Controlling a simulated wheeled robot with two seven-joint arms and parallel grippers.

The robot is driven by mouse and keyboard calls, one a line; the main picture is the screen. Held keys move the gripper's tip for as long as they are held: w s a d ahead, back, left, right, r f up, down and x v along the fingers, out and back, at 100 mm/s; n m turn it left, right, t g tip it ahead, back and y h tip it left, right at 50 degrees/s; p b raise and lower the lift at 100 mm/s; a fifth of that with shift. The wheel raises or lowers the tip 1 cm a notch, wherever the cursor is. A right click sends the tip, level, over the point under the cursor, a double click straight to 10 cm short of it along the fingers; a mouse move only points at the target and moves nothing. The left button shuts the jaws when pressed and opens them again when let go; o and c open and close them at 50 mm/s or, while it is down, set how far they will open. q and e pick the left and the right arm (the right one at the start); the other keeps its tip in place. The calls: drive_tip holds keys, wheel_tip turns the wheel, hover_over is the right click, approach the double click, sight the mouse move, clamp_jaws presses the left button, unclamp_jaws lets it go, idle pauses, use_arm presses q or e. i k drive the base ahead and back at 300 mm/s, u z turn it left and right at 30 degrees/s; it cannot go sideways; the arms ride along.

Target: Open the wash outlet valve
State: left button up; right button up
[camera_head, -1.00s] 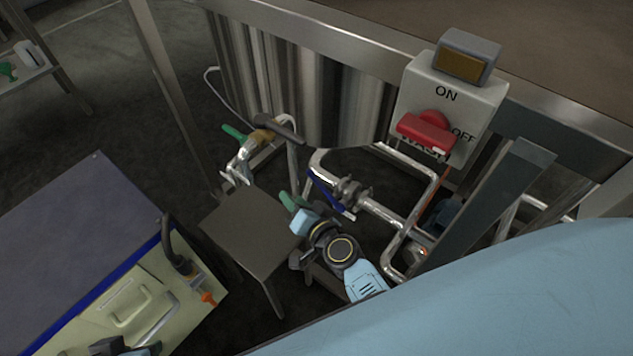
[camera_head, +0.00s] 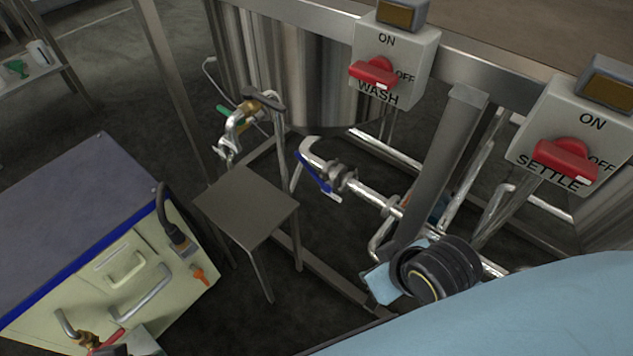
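The wash switch box (camera_head: 393,60), marked WASH with a red knob (camera_head: 373,73), hangs on the frame of the steel tank (camera_head: 318,75). Below that tank, a pipe fitting (camera_head: 341,177) carries a lever with a blue handle (camera_head: 312,172). The lever lies slanted across the pipe. A black and light blue part of my arm is at the lower middle right, well apart from the blue lever. No fingers show on it. A small dark and pale part at the bottom left edge may be mine, but I see no fingertips there.
A small dark table (camera_head: 246,205) stands left of the blue lever. Behind it is a green-handled brass valve (camera_head: 247,107). A cabinet (camera_head: 75,200) with hoses fills the lower left. A settle switch box (camera_head: 574,135) and a slanted beam (camera_head: 438,160) are at right.

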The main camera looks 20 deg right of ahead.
sight(310, 169)
drive_tip(key=z, duration=1.15)
drive_tip(key=k, duration=0.8)
drive_tip(key=u, duration=0.3)
drive_tip(key=i, duration=1.05)
